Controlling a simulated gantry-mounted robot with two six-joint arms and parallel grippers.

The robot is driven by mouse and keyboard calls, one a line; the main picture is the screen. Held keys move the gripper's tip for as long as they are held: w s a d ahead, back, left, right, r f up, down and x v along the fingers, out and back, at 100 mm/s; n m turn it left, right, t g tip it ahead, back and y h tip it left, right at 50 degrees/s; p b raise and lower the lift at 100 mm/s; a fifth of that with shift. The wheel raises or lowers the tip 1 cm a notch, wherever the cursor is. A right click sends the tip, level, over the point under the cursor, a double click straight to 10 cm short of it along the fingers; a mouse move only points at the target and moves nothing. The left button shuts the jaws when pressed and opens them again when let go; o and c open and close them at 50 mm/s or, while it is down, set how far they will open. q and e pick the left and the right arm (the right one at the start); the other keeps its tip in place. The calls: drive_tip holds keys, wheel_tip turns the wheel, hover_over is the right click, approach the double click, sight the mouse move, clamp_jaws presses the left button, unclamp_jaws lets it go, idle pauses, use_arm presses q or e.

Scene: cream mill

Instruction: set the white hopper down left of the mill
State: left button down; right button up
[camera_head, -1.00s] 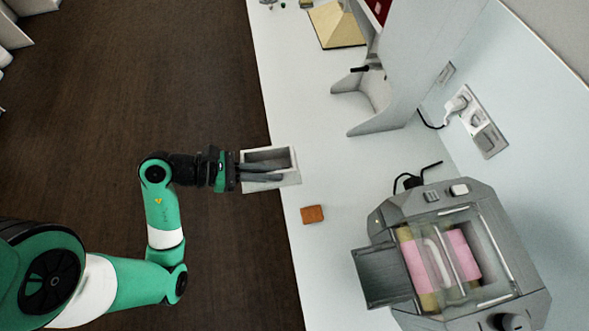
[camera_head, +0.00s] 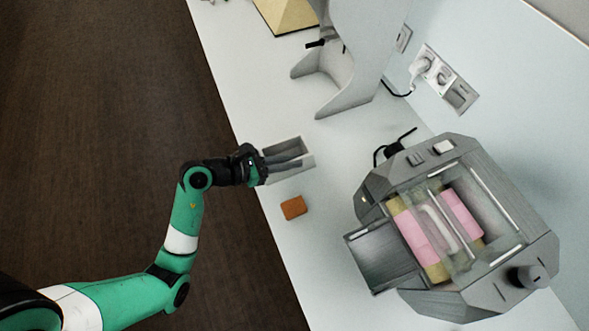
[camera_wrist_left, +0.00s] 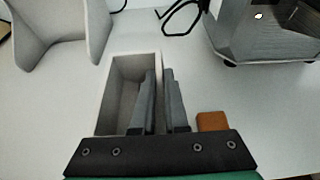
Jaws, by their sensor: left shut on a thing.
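The white hopper (camera_head: 304,166) is an open-topped, box-like white piece over the counter's left part, left of and farther back than the mill. My left gripper (camera_head: 290,163) is shut on one of its walls. In the left wrist view, one finger is inside the hopper (camera_wrist_left: 117,90) and the other is outside its right wall. Whether its base touches the counter cannot be told. The mill (camera_head: 470,235) is a grey machine with pink and yellow rollers under a clear cover. My right gripper is not in view.
A small orange-brown block (camera_head: 293,207) lies on the counter (camera_head: 255,105) just in front of the hopper. A tall white stand (camera_head: 345,85) is behind. A grey tray (camera_head: 382,257) juts left from the mill. Bare counter separates hopper and mill.

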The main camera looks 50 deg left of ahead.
use_arm(q)
drive_tip(key=shift+w+f, duration=0.3)
drive_tip(key=shift+w, duration=0.05)
drive_tip(key=shift+w+f, duration=0.1)
drive_tip(key=shift+f, duration=0.15)
drive_tip(key=f, duration=0.1)
drive_tip(key=f+b, duration=0.2)
drive_tip(key=shift+w+d+f, duration=0.15)
drive_tip(key=shift+w+f, duration=0.1)
drive_tip(key=shift+f, duration=0.15)
drive_tip(key=shift+r, duration=0.15)
drive_tip(key=c, duration=0.9)
unclamp_jaws()
drive_tip(key=shift+c, duration=0.2)
